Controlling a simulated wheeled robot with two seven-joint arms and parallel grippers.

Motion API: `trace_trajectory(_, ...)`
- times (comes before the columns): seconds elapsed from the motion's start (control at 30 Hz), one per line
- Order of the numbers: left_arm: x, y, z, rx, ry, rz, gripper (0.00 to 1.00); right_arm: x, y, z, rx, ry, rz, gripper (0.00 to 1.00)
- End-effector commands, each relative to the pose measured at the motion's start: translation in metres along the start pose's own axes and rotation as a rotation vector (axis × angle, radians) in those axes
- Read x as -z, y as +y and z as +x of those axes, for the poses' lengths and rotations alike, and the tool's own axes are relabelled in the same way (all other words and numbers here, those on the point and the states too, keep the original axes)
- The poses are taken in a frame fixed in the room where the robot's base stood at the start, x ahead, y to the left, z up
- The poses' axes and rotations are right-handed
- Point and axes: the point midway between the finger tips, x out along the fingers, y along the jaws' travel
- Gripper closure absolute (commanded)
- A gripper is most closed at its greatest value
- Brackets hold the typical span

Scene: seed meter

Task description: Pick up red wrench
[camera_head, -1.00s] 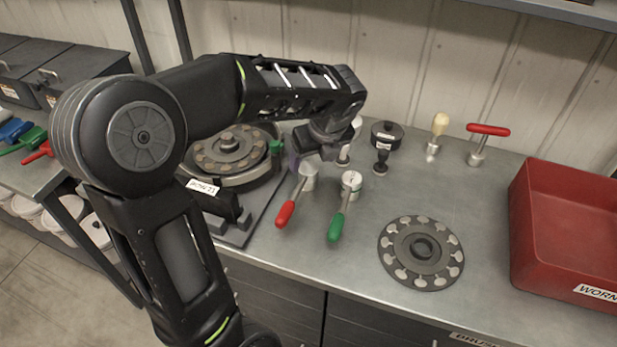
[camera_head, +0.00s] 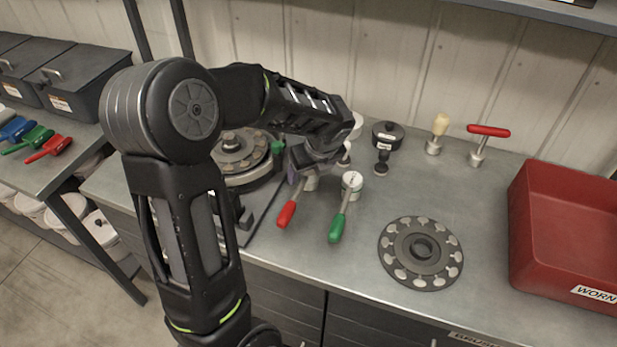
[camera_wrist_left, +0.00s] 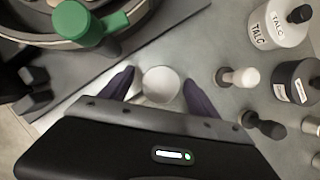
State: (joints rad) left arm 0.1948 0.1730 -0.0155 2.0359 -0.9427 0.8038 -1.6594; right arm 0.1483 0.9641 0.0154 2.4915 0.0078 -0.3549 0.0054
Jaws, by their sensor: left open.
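The red wrench (camera_head: 287,213) is on the bench beside the seed meter, its red handle angled toward the front edge. Its pale round head is partly hidden under my left gripper (camera_head: 303,170). In the left wrist view, my left gripper (camera_wrist_left: 158,88) is open, with one purple finger on each side of a pale round top (camera_wrist_left: 160,84), which looks like the wrench head. I cannot tell whether the fingers touch it. The red handle is hidden in that view. My right gripper is not in view.
A green-handled wrench (camera_head: 338,226) lies close on the right. The seed meter (camera_head: 240,152) with a green knob (camera_head: 277,147) is close on the left. A talc bottle (camera_wrist_left: 276,24) and small knobs stand behind. A seed disc (camera_head: 420,252) and red bin (camera_head: 565,235) are farther right.

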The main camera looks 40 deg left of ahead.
Motion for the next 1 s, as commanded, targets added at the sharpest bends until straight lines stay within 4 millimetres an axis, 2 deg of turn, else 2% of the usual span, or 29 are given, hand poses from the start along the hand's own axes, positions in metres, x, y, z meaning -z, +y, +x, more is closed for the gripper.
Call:
trace_trajectory(0.57,0.0000,-0.0004,0.0005,0.001,0.000,0.000,0.30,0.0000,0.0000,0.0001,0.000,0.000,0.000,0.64)
trace_trajectory(1.0,0.0001,-0.0005,0.0004,0.001,0.000,0.000,0.64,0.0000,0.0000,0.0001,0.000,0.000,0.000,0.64)
